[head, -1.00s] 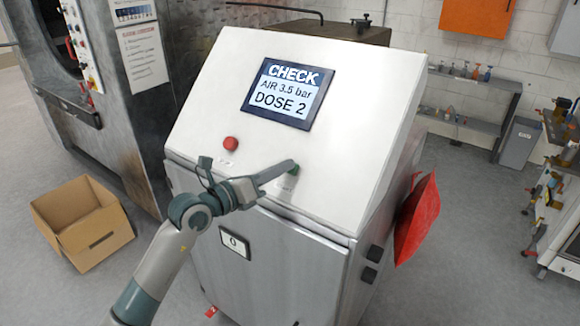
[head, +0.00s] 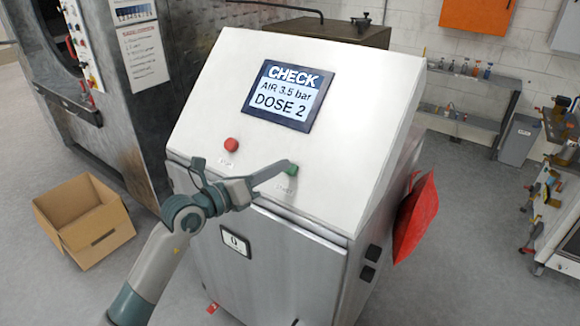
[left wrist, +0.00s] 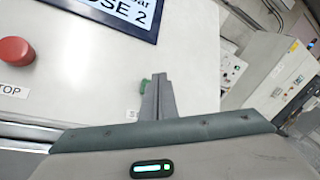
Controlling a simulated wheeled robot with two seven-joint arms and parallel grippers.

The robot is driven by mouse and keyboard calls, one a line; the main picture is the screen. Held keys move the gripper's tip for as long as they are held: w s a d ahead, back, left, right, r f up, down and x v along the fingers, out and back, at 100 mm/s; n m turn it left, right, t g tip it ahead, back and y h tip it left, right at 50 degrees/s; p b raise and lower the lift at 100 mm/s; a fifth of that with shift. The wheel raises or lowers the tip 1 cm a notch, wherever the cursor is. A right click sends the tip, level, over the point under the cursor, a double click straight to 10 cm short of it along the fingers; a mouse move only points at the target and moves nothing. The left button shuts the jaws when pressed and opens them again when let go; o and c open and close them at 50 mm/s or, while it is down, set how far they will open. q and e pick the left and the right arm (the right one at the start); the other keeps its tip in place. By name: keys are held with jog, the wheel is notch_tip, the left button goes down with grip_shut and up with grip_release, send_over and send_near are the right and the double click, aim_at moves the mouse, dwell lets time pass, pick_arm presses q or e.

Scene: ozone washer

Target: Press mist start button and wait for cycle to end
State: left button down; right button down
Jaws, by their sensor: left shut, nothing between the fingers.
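The white sloped control panel (head: 340,80) of a steel cabinet has a screen (head: 288,95) reading "CHECK, AIR 3.5 bar, DOSE 2". A red stop button (head: 231,144) is on the left, and it also shows in the left wrist view (left wrist: 15,51). The green start button (head: 292,170) is on the right, partly hidden by my left gripper (head: 287,165). In the left wrist view the green button (left wrist: 144,86) shows just beside the closed fingertips (left wrist: 158,78). I cannot tell if they touch it. My left gripper is shut and empty. My right gripper is out of view.
A cardboard box (head: 85,222) lies open on the floor at left, near a large steel machine (head: 120,110). A red bag (head: 413,217) hangs on the cabinet's right side. A shelf (head: 465,90) with bottles stands at the back right.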

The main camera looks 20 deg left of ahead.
pick_arm(q)
jog(key=s+r+p, duration=0.1)
jog(key=s+a+r+p, duration=0.1)
jog(key=r, duration=0.1)
jog(key=shift+s+p, duration=0.3)
jog(key=shift+s, duration=0.05)
dwell(0.5)
